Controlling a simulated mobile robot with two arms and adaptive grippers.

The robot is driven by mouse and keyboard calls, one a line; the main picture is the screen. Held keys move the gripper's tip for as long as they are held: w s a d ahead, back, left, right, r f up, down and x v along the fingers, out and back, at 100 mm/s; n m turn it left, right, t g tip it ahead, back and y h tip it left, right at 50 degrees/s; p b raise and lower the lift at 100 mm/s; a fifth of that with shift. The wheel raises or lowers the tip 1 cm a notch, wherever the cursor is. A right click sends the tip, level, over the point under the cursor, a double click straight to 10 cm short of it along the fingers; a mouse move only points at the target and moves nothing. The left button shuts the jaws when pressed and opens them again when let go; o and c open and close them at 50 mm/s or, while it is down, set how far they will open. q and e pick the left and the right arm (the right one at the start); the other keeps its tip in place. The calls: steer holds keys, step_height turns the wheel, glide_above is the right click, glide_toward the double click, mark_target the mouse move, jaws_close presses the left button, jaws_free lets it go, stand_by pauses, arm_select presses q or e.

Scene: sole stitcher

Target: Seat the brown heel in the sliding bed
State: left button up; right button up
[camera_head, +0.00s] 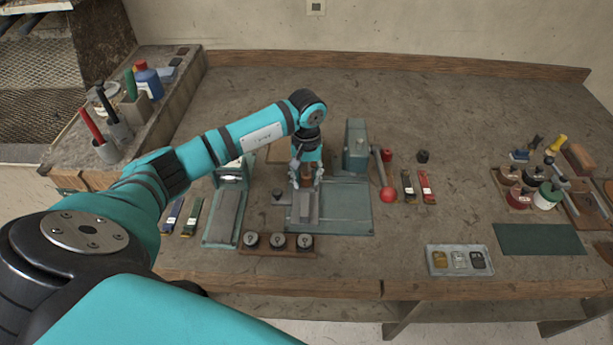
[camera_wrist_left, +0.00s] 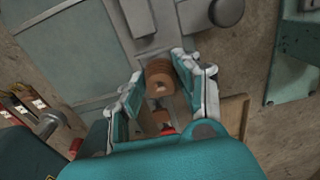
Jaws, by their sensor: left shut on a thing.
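The brown heel (camera_wrist_left: 160,75) shows in the left wrist view as a ridged brown piece between the fingers of my left gripper (camera_wrist_left: 158,66), which is shut on it. In the head view my left gripper (camera_head: 306,182) points down just behind a grey block-shaped bed (camera_head: 306,207) on a green base plate (camera_head: 346,210). In the wrist view the grey bed (camera_wrist_left: 140,18) lies just beyond the heel. I cannot tell whether the heel touches the bed or is above it. My right gripper is not in view.
A green press column (camera_head: 356,145) with a red ball lever (camera_head: 388,194) stands right of the gripper. Another green machine (camera_head: 223,215) is at left. A small grey tray (camera_head: 434,262) is front right.

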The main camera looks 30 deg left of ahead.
arm_select(q)
steer(key=shift+f+b, duration=0.35)
stand_by(0.3)
steer(key=shift+r, duration=0.2)
steer(key=shift+r+p, duration=0.3)
steer(key=shift+r, duration=0.3)
steer(key=shift+b, duration=0.3)
stand_by(0.8)
steer(key=shift+f+b, duration=0.85)
steer(key=shift+r, duration=0.3)
steer(key=shift+r+p, duration=0.3)
steer(key=shift+r, duration=0.1)
steer(key=shift+r, duration=0.15)
stand_by(1.2)
